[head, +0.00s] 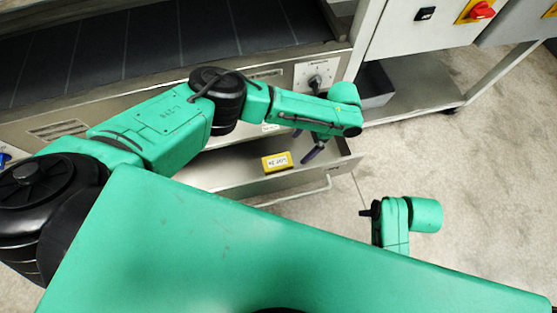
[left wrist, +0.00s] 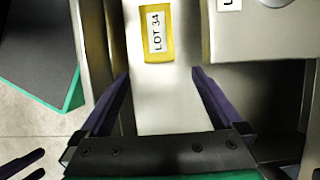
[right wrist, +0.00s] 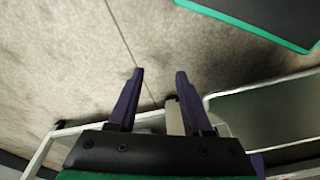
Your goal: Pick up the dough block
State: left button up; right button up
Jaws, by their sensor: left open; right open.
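A small yellow block (head: 277,166) with a white label reading LOT 34 lies in a shallow metal tray (head: 347,160) below the machine front; I take it as the dough block. It also shows in the left wrist view (left wrist: 166,54), top centre. My left gripper (head: 305,143) is open above the tray, its fingers to the right of the block in the head view. In the left wrist view, its fingers (left wrist: 161,74) are apart with pale surface between them, and the block lies beyond the tips. My right gripper (right wrist: 159,73) is open and empty over bare floor.
The machine's dark belt (head: 150,45) lies behind the left arm. A dial panel (head: 316,77) is on its front. A control box with a red switch (head: 482,10) stands top right. A grey bin (head: 376,87) sits on a low shelf. The floor (head: 480,190) at right is clear.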

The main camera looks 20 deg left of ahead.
aim_at(289, 159)
pick_arm(q)
jog(key=b+x, duration=0.2)
jog(key=x, duration=0.5)
jog(key=shift+s+a+f, duration=0.1)
jog(key=shift+s+f, duration=0.1)
jog(key=shift+f, duration=0.15)
jog(key=shift+s+a+f, duration=0.1)
jog(key=shift+a+f, duration=0.05)
jog(key=shift+f, duration=0.2)
jog(key=shift+r, duration=0.1)
grip_shut()
pick_arm(e)
jog(key=r, duration=0.2)
jog(key=a+r, duration=0.1)
jog(key=r, duration=0.1)
jog(key=shift+s+r, duration=0.1)
jog(key=shift+r, duration=0.05)
jog(key=shift+d, duration=0.1)
